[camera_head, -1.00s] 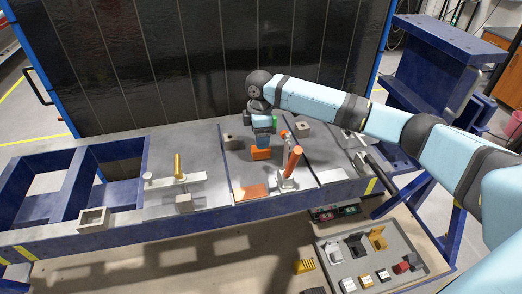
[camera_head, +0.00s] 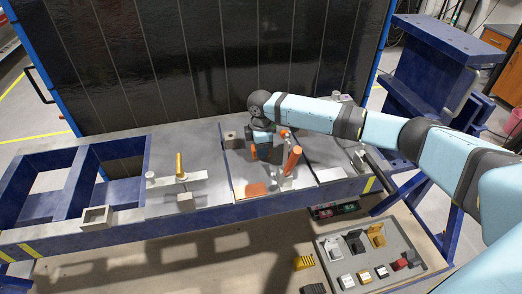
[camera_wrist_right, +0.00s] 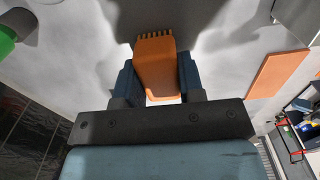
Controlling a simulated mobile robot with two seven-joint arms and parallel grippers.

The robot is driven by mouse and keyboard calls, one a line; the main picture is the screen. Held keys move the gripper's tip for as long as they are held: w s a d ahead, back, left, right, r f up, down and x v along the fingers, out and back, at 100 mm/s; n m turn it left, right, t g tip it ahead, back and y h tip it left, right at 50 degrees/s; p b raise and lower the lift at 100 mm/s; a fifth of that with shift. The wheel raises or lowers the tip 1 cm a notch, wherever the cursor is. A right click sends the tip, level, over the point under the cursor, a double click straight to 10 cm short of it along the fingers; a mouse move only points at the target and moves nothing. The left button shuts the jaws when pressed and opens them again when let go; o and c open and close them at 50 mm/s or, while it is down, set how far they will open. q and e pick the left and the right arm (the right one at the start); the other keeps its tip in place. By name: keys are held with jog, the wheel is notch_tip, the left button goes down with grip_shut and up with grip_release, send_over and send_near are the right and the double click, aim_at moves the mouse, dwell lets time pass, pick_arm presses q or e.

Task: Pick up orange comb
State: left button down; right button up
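The orange comb (camera_wrist_right: 156,66) sits between the two fingers of my right gripper (camera_wrist_right: 157,70) in the right wrist view. Its short teeth point to the top of the picture, past the fingertips. The fingers lie close against both sides of the comb, and the gripper looks shut on it. In the head view the right gripper (camera_head: 264,150) is low over the bench, and only a narrow orange part of the comb (camera_head: 254,152) shows beside it. The rest is hidden behind the gripper. My left gripper is not in view.
An orange cylinder on a clamp (camera_head: 292,160) stands close to the right of the gripper. A flat orange plate (camera_head: 255,189) lies in front. Grey blocks and a yellow-handled clamp (camera_head: 179,165) stand on the bench (camera_head: 215,165). A grey parts tray (camera_head: 400,276) is lower right.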

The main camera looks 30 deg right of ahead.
jog(key=shift+r, duration=0.1)
notch_tip(320, 180, up, 20)
jog(key=b, duration=0.2)
dwell(0.5)
jog(key=o, duration=0.4)
jog(key=c, duration=0.3)
